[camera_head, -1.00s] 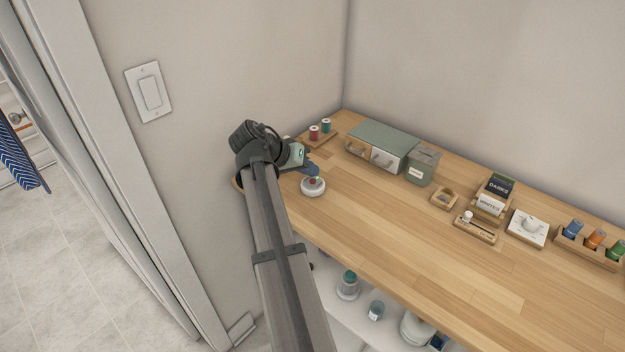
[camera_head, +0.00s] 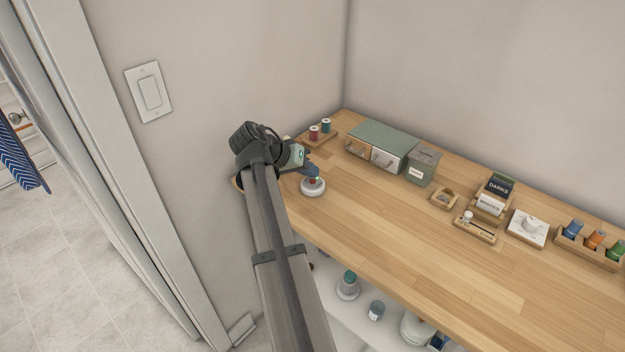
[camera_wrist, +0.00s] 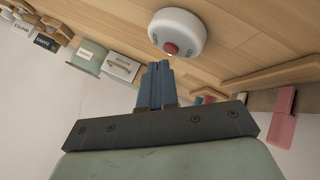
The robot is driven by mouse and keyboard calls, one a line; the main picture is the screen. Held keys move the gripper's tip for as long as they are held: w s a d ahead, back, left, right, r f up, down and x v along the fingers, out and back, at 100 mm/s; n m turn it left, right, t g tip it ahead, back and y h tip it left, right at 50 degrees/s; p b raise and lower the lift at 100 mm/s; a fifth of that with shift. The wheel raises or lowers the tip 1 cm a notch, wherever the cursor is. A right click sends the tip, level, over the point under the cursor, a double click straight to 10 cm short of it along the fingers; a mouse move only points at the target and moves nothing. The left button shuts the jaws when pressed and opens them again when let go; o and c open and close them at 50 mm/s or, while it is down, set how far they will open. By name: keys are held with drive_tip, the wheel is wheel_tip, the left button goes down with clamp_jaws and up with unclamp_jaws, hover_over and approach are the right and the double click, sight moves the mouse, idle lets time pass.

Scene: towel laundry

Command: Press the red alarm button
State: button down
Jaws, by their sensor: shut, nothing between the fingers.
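The alarm button is a round white housing (camera_head: 313,188) near the left end of the wooden counter.
A green box with drawers (camera_head: 383,143) and a green labelled container (camera_head: 422,167) stand behind. A tray with thread spools (camera_head: 320,135) is at the back left. A white dial box (camera_head: 527,228) and several spools are to the right.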

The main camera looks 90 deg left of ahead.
sight(309, 183)
drive_tip(key=shift+f, duration=0.35)
drive_tip(key=shift+f, duration=0.15)
idle(0.4)
drive_tip(key=shift+r, duration=0.65)
drive_tip(key=shift+r, duration=0.1)
wheel_tip(309, 183, up, 6)
drive_tip(key=shift+f, duration=0.1)
idle(0.7)
